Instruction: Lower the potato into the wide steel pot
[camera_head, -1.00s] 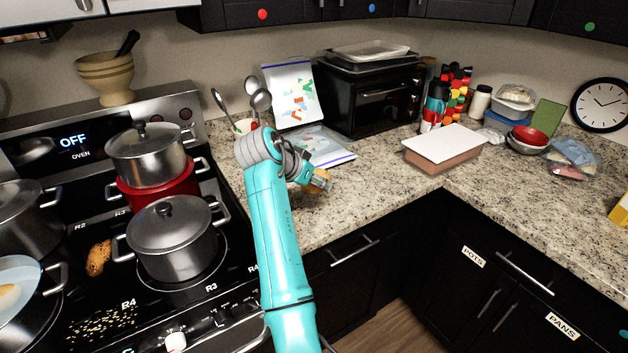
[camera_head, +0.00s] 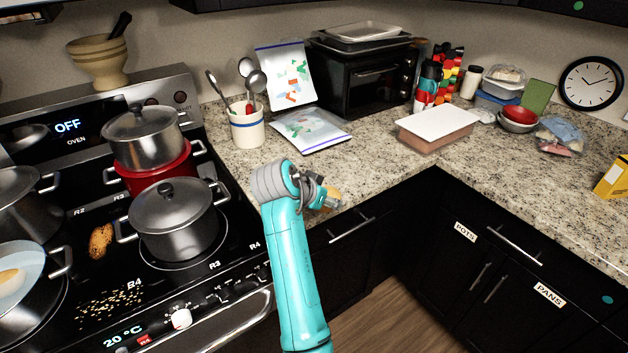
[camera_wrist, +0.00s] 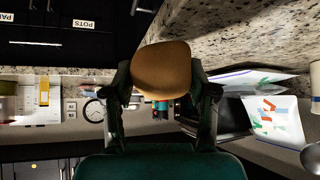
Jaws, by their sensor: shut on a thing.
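My gripper (camera_head: 328,196) is shut on the potato (camera_wrist: 161,68), a smooth brown rounded thing between both fingers in the wrist view. In the head view the potato (camera_head: 334,194) is mostly hidden behind the gripper, near the counter's front edge and right of the stove. A lidded steel pot (camera_head: 173,222) stands on the front burner, left of my arm. A smaller lidded steel pot (camera_head: 146,150) sits on a red pot behind it. Another steel pot (camera_head: 22,212) is cut off at the left edge. I cannot tell which is the wide pot.
A brown lumpy item (camera_head: 101,240) and scattered crumbs lie on the stovetop (camera_head: 150,280). A utensil crock (camera_head: 248,128), plastic bags and a toaster oven (camera_head: 360,88) stand behind my gripper.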

